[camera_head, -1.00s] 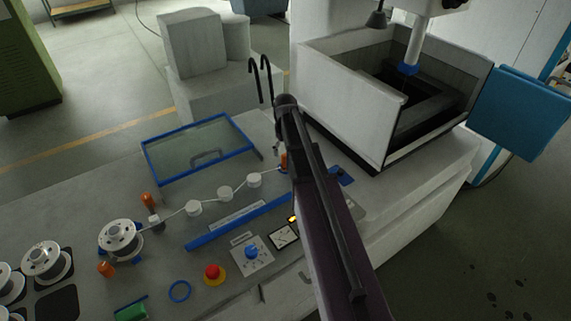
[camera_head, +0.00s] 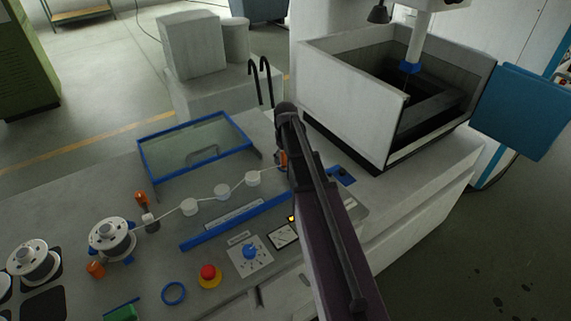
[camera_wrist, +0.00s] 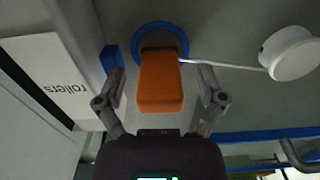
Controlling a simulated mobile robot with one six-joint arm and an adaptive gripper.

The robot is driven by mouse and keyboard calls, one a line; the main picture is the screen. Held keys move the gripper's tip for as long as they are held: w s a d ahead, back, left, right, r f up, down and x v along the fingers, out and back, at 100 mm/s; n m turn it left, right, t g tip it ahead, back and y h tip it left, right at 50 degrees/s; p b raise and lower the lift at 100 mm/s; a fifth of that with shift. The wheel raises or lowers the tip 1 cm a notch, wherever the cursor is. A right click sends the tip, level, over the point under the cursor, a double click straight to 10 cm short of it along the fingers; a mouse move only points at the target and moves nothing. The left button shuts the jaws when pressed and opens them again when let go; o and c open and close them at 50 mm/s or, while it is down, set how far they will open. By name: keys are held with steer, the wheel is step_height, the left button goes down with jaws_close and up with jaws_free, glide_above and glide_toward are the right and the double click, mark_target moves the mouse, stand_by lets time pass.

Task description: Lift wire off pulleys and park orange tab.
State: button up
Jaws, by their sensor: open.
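The orange tab (camera_wrist: 160,85) stands between the spread fingers of my gripper (camera_wrist: 160,78) in the wrist view, with a gap on each side. A blue ring (camera_wrist: 183,42) surrounds its far end. The pale wire (camera_wrist: 222,65) runs from the tab to a white pulley (camera_wrist: 290,55). In the head view the tab (camera_head: 283,158) is partly hidden by my arm.
A blue-framed clear cover (camera_head: 195,146) lies behind the pulleys. A blue strip (camera_head: 237,222), a red button (camera_head: 209,272) and a blue knob (camera_head: 250,252) lie in front. The white machine tank (camera_head: 350,95) stands right of my arm.

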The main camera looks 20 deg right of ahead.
stand_by(0.5)
jaws_close()
steer(key=shift+r, duration=0.2)
step_height(320, 180, up, 4)
steer(key=p, duration=0.4)
steer(key=shift+f, duration=0.1)
steer(key=s, duration=1)
steer(key=s+p, duration=0.1)
steer(key=s, duration=0.5)
steer(key=shift+r, duration=0.4)
steer(key=shift+r, duration=0.1)
step_height(320, 180, up, 8)
steer(key=p, duration=0.8)
